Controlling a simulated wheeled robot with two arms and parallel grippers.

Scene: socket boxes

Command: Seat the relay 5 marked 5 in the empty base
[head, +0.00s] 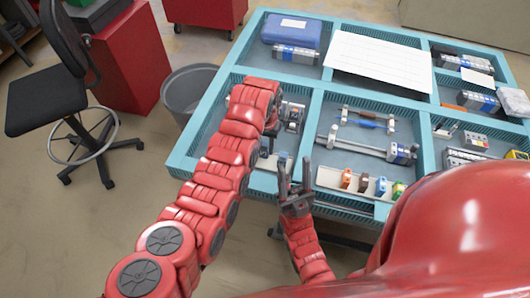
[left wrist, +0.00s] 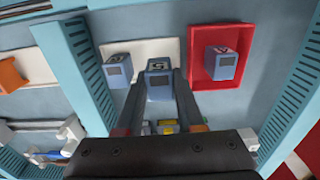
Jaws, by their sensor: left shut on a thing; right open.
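In the left wrist view my left gripper (left wrist: 159,88) is shut on a blue-grey relay (left wrist: 158,66) with a dark window; the mark on its top looks like a 5 but is small. The held relay is over or near a white plate (left wrist: 180,50); I cannot tell whether it touches. A similar relay (left wrist: 117,70) stands left of it on the plate. Another marked relay (left wrist: 221,65) stands in a red tray (left wrist: 199,38) to the right. The empty base is not clearly visible. My right gripper (head: 293,178) is open and empty in the head view, near the bench's front edge.
The blue compartmented bench (head: 313,130) has raised dividers. A white tray (head: 330,180) with several coloured parts lies right of my right gripper. A large white sheet (head: 378,62) lies at the back. In the left wrist view, an orange part (left wrist: 10,76) is at the far left.

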